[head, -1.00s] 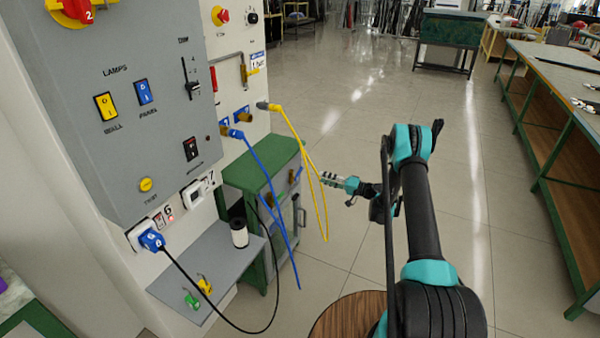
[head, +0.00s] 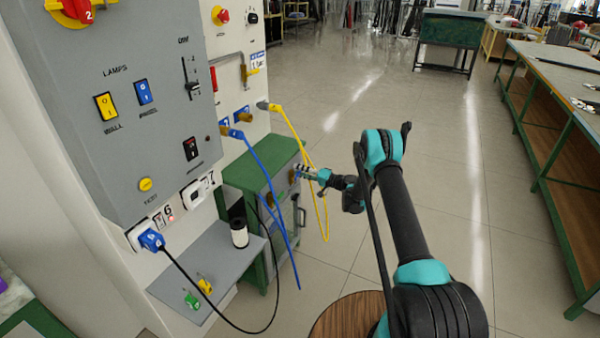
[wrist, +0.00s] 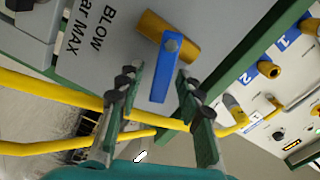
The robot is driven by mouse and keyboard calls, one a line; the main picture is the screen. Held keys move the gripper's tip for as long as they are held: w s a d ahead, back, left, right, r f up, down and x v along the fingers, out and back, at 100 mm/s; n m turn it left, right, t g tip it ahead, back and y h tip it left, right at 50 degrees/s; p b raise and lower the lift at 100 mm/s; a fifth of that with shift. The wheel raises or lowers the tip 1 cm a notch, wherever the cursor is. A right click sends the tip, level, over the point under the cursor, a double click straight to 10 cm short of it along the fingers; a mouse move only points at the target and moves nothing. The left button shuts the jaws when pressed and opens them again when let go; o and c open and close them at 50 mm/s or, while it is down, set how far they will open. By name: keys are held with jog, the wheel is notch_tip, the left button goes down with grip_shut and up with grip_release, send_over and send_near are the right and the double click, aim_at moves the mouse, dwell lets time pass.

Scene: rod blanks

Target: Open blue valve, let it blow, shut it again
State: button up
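The blue valve has a brass body (wrist: 190,52) and a blue lever (wrist: 163,80) set across that body in the wrist view. It sits on the grey face of the green cabinet (head: 262,155), beside lettering that reads BLOW and bar MAX. My gripper (wrist: 156,82) is open, with one finger on each side of the lever. Gaps show between the lever and both fingers. In the head view my gripper (head: 303,172) is at the cabinet front and largely hides the valve.
A yellow hose (head: 322,200) hangs beside my gripper and crosses behind the fingers in the wrist view. A blue hose (head: 268,185) hangs further left. A grey switch panel (head: 125,100) stands left. Open floor (head: 420,130) lies to the right.

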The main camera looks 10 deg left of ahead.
grip_shut()
jog(key=m, duration=0.1)
jog(key=f+m, duration=0.1)
jog(key=m, duration=0.2)
jog(key=shift+w+d+f+m, duration=0.1)
jog(key=shift+w+f+m, duration=0.05)
jog(key=shift+f+m, duration=0.2)
grip_release()
dwell(0.4)
jog(key=v, duration=1.2)
